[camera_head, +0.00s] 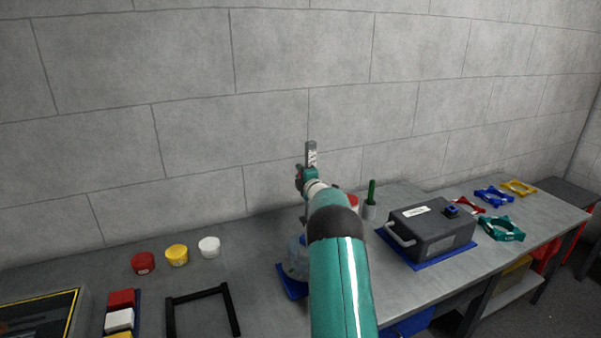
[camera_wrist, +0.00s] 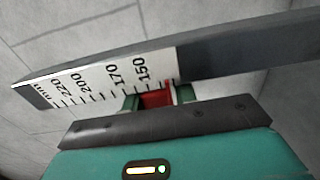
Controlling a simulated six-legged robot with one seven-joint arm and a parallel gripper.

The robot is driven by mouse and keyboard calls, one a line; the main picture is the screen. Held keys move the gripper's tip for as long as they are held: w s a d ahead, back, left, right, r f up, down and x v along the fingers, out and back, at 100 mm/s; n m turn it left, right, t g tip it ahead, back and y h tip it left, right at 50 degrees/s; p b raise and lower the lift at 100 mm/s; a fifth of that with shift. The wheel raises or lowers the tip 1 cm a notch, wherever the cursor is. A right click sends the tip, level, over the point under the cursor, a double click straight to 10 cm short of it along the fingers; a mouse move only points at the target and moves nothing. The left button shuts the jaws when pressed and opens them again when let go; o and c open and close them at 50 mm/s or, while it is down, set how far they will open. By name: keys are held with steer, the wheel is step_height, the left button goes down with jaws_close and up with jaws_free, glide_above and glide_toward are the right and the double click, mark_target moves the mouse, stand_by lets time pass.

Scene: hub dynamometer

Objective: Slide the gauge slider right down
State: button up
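The gauge is an upright grey bar (camera_head: 311,149) with a white scale, standing against the wall side of the bench. In the wrist view its white scale (camera_wrist: 95,82) fills the upper left, with marks from 150 to 220 mm. The red gauge slider (camera_wrist: 155,98) sits at the scale's edge, near the 150 mark. My gripper (camera_wrist: 158,99) has its green fingers on either side of the red slider, with no clear gap, so it looks shut on it. In the head view my gripper (camera_head: 302,178) is at the bar, and my arm hides the lower gauge.
A dark grey box (camera_head: 431,229) on a blue mat (camera_head: 427,262) and a green rod in a holder (camera_head: 370,208) stand to the right. Red (camera_head: 143,263), yellow (camera_head: 177,254) and white (camera_head: 209,246) caps and a black frame (camera_head: 170,318) lie left.

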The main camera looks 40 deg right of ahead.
steer(key=o, duration=0.3)
steer(key=shift+f, duration=0.3)
steer(key=shift+r, duration=0.2)
steer(key=shift+s+a, duration=0.1)
steer(key=shift+s, duration=0.2)
steer(key=v, duration=1.3)
steer(key=shift+s, duration=0.1)
steer(key=shift+a+r, duration=0.1)
steer(key=shift+r, duration=0.05)
